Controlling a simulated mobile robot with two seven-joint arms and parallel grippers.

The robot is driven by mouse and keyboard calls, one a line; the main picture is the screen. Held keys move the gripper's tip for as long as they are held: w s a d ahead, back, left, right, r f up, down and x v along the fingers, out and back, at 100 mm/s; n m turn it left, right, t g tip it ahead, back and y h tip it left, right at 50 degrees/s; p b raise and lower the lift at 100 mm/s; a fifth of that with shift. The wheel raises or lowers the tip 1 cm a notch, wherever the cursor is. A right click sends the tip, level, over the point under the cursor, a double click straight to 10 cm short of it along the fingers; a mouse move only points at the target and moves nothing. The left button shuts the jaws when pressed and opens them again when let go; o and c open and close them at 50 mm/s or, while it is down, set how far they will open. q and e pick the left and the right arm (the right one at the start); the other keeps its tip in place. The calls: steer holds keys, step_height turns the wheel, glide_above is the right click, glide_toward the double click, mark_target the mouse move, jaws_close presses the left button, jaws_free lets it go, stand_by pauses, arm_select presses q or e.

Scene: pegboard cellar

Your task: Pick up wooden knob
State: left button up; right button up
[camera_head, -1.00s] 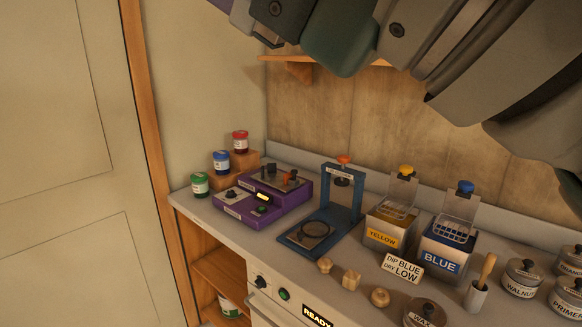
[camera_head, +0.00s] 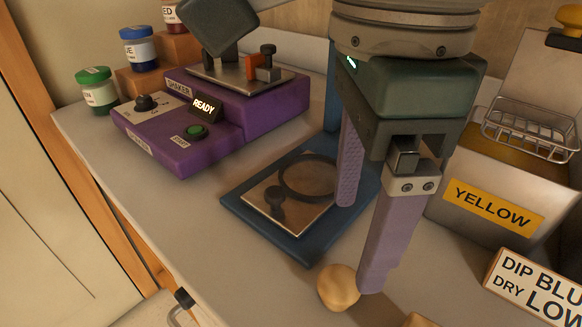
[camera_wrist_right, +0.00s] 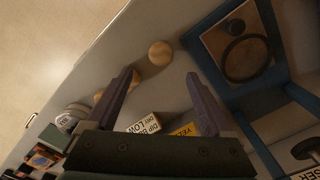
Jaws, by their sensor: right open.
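A pale round wooden knob (camera_head: 339,288) stands on the grey counter, just in front of the blue press base. It also shows in the right wrist view (camera_wrist_right: 160,53), beyond and between the fingertips. My right gripper (camera_head: 360,243) points down with its purple fingers apart and nothing between them. One fingertip is close beside the knob in the head view; I cannot tell if they touch. A second wooden piece (camera_head: 420,321) is cut off at the bottom edge of the head view. My left gripper is not in view.
The blue press (camera_head: 240,207) stands behind the knob, the purple shaker (camera_head: 185,150) further left. Bare counter lies left of the knob.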

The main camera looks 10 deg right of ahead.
mark_target(340, 281)
steer(key=f, duration=0.3)
steer(key=shift+s+a+f, duration=0.1)
steer(key=shift+s+f, duration=0.2)
steer(key=shift+s, duration=0.05)
steer(key=f, duration=0.3)
steer(key=w+f, duration=0.1)
steer(key=f, duration=0.1)
steer(key=shift+f, duration=0.2)
jaws_close()
